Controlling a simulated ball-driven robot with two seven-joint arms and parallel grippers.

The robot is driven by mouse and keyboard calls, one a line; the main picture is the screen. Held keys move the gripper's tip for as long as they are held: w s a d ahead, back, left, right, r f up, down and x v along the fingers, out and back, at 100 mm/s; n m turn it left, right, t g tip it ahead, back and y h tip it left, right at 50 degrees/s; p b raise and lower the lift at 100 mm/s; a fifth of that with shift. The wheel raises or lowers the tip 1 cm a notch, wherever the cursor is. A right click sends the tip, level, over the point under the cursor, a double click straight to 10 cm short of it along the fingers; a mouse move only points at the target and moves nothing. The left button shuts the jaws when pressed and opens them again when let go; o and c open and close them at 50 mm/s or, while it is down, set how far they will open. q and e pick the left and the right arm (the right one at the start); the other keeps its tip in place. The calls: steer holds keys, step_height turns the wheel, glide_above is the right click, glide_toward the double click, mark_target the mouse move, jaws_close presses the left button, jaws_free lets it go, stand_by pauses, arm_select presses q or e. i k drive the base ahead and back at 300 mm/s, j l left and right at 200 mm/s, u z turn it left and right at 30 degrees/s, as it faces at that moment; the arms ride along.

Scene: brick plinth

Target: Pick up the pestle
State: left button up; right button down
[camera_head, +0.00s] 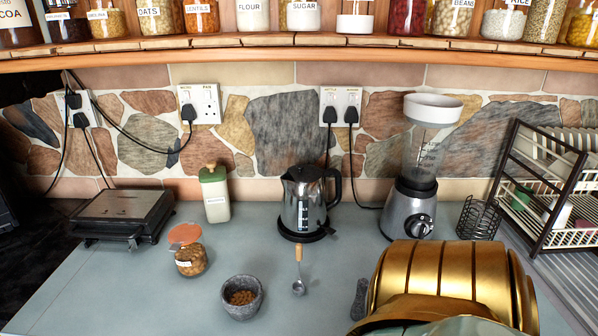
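The pestle (360,299) is a short, dark grey stone piece on the grey worktop. It is at the lower middle-right, right beside the left edge of a large gold part of my own body, which may hide some of it. The stone mortar (242,311) stands to its left with brown pieces in it. Neither of my grippers shows in the head view, so nothing tells whether they are open or shut.
A spoon (298,286) lies between mortar and pestle. A jar (191,261), a green-lidded bottle (216,200), a kettle (303,205), a blender (408,212) and a grill (121,213) stand behind. A dish rack (550,190) is at right. The front-left worktop is clear.

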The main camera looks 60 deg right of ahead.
mark_target(358, 311)
steer(key=z, duration=2.45)
